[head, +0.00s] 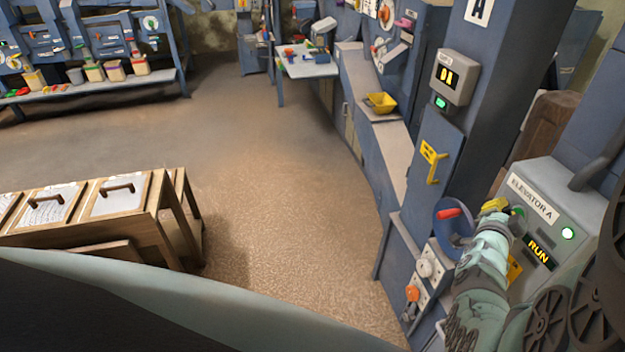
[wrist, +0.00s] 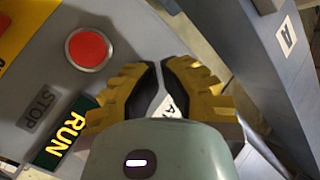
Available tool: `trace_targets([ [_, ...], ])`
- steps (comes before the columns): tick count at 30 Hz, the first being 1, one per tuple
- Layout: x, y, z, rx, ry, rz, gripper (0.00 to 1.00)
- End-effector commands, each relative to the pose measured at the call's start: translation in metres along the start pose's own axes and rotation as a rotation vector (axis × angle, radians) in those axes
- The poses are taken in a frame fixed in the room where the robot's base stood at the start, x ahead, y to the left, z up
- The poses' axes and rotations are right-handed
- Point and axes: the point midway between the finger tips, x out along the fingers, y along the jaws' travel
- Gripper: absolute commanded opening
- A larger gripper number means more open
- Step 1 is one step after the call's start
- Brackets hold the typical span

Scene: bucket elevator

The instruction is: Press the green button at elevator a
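The elevator A panel (head: 545,190) is a grey box at the right of the head view, labelled "ELEVATOR A". My gripper (head: 503,208) is over the panel's left part, left of the green light. In the wrist view, my gripper (wrist: 161,66) has its yellow fingertips nearly together, with nothing held. A red button (wrist: 88,48) and a STOP label (wrist: 40,107) lie left of the fingers. The green light is not visible in the wrist view.
A column marked "A" (head: 478,10) stands behind, with a small display box (head: 455,76) and green light. A wooden bench (head: 150,215) is at lower left; the floor between is open.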

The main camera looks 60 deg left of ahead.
Motion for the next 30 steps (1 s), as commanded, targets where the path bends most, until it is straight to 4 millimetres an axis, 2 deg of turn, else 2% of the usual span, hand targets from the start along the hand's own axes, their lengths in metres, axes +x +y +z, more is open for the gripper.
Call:
trace_targets([
  [15,0.002,0.001,-0.002,0.000,0.004,0.001,0.00],
  [30,-0.013,-0.006,0.004,0.000,0.004,0.001,0.00],
])
